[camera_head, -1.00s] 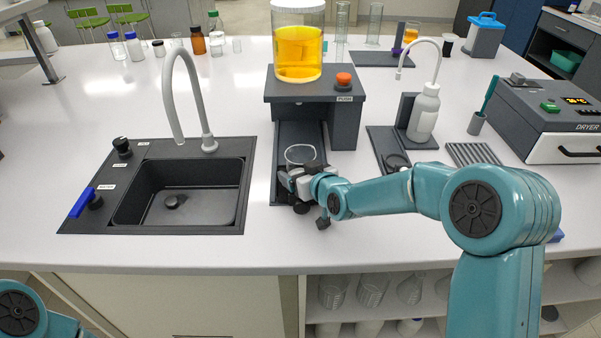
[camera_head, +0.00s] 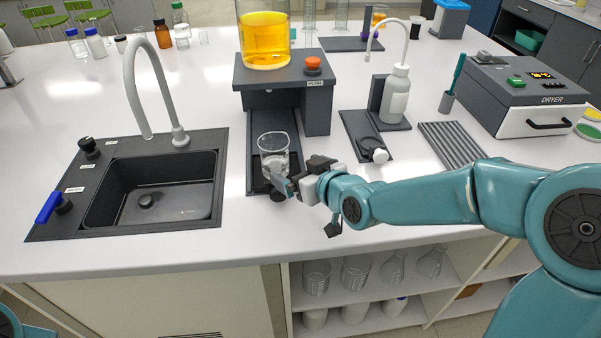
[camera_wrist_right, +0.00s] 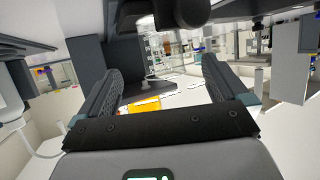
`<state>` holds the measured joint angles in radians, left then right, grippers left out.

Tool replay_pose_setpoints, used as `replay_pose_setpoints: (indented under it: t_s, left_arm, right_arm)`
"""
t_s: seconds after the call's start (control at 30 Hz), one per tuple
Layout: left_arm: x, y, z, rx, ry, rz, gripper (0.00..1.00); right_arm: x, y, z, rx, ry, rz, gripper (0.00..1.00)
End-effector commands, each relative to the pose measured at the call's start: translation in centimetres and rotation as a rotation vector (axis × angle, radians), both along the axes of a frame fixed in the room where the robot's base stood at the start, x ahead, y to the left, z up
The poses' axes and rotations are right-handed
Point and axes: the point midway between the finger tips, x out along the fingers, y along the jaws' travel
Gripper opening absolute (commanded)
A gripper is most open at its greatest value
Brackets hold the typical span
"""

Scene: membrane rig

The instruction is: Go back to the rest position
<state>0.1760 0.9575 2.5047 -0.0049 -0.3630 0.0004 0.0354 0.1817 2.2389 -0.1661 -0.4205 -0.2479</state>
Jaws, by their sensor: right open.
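My right gripper (camera_head: 284,186) is at the front of the dispenser stand, low over the counter and just right of a clear glass beaker (camera_head: 273,143). The beaker stands upright on the dark tray under the dispenser; the gripper partly overlaps its lower edge. In the right wrist view the two fingers of the right gripper (camera_wrist_right: 160,90) are spread apart with nothing between them. My left gripper is not in view; only a bit of teal arm shows at the lower left.
The dispenser stand (camera_head: 285,77) holds a tank of orange liquid (camera_head: 264,40). A black sink (camera_head: 150,190) lies at left. A wash bottle (camera_head: 396,95), a ribbed grey rack (camera_head: 452,147) and the dryer (camera_head: 528,97) stand at right. Shelves with glassware sit below the counter.

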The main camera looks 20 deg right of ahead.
Motion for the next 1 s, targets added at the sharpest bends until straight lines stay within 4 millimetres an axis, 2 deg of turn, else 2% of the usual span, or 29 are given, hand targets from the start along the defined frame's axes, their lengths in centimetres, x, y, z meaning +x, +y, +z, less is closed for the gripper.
replay_pose_setpoints:
  t_s: [0.57, 1.0]
  left_arm:
    - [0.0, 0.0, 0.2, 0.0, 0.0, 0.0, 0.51]
    - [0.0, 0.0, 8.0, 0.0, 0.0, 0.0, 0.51]
  right_arm:
    - [-0.4, -0.1, 0.4, 0.0, 0.0, 0.0, 1.0]
    - [-0.4, -0.1, 8.2, -0.001, 0.0, 0.0, 1.0]
